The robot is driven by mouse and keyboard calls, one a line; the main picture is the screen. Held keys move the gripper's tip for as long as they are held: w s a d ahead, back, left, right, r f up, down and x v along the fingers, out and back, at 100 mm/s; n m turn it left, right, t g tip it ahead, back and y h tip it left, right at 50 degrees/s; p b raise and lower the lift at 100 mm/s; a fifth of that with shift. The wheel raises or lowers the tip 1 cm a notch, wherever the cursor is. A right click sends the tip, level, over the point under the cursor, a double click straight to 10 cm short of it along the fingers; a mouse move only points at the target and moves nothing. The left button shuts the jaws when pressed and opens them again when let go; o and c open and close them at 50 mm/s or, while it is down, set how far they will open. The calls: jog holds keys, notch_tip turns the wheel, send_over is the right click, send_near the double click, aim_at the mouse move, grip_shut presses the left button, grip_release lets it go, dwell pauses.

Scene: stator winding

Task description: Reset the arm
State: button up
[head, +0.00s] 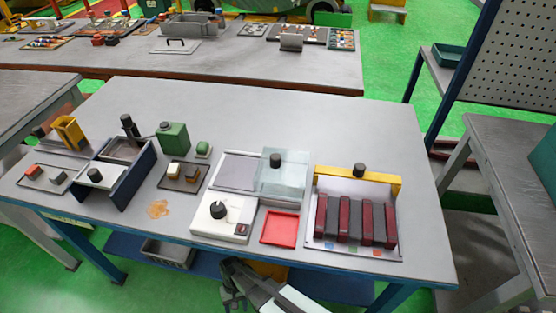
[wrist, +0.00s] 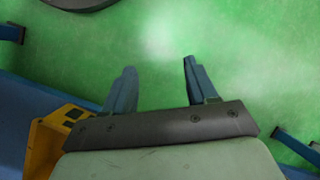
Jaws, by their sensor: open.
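My gripper (wrist: 157,82) is open and empty in the wrist view. Its two blue-grey fingers stand well apart over bare green floor. In the head view my gripper (head: 228,287) shows at the bottom edge, below the front edge of the grey table (head: 290,110). My pale arm link runs off the bottom of the picture beside it. Nothing is between the fingers.
The table carries a white device with a black knob (head: 217,210), a red tray (head: 280,228), a yellow-handled rack (head: 358,182) of dark red and grey bars, and a green canister (head: 173,137). Blue legs and a lower shelf stand near my gripper. Green floor lies open in front.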

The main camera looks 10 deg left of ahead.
jog(key=w+d+m, duration=0.2)
jog(key=d, duration=0.8)
jog(key=w+d+m, duration=0.1)
jog(key=w+d, duration=0.1)
jog(key=d, duration=0.9)
jog(key=s+d+r+m+g, duration=0.1)
jog(key=s+d, duration=0.3)
jog(key=d, duration=0.5)
jog(key=s+d+r+m+g+y, duration=0.1)
jog(key=s+d+r+m, duration=0.1)
jog(key=d, duration=0.7)
jog(key=shift+s+d+r+m, duration=0.2)
jog(key=shift+s+r+m, duration=0.3)
jog(key=shift+s, duration=0.55)
